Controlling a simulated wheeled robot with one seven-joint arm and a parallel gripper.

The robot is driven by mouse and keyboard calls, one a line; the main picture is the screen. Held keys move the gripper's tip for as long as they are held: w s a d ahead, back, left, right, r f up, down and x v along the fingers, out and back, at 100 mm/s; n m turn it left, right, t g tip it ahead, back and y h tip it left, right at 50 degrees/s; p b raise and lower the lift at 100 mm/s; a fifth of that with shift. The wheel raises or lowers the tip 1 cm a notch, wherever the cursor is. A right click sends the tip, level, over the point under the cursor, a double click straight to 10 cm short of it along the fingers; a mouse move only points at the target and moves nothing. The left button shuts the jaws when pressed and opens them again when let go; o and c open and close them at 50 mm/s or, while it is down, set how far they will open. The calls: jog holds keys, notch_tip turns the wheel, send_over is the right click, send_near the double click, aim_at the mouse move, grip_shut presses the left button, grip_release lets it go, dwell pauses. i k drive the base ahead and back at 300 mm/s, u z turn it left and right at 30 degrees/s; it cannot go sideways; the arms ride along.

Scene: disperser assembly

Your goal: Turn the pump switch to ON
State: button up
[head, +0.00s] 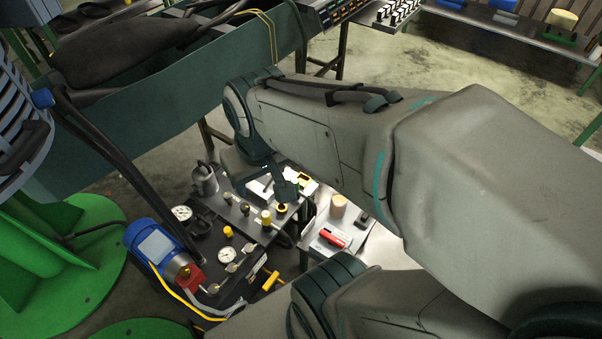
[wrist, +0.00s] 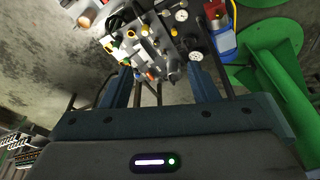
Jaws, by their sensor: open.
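A dark control unit (head: 240,232) with gauges, yellow knobs and a yellow-and-black round knob (head: 281,208) stands below my arm. I cannot tell for sure which fitting is the pump switch, and no ON marking is readable. My gripper (head: 284,188) is partly hidden behind my own arm, with a dark finger showing above the back right of the unit. In the wrist view, my gripper (wrist: 160,82) has its two fingers spread wide with nothing held between them. The control unit (wrist: 150,48) lies beyond the fingertips there, apparently apart from them.
A blue motor-like unit (head: 158,248) with a red fitting stands left of the control unit. A light board (head: 322,252) with a red-handled item and a tan cylinder lies to the right. A green round base (head: 60,262) and a dark teal trough (head: 150,110) stand left and behind.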

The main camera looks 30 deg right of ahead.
aim_at(332, 240)
jog(key=u, duration=0.05)
jog(key=k, duration=0.5)
jog(key=u, duration=3.1)
jog(key=k, duration=1.5)
jog(key=z, duration=2.4)
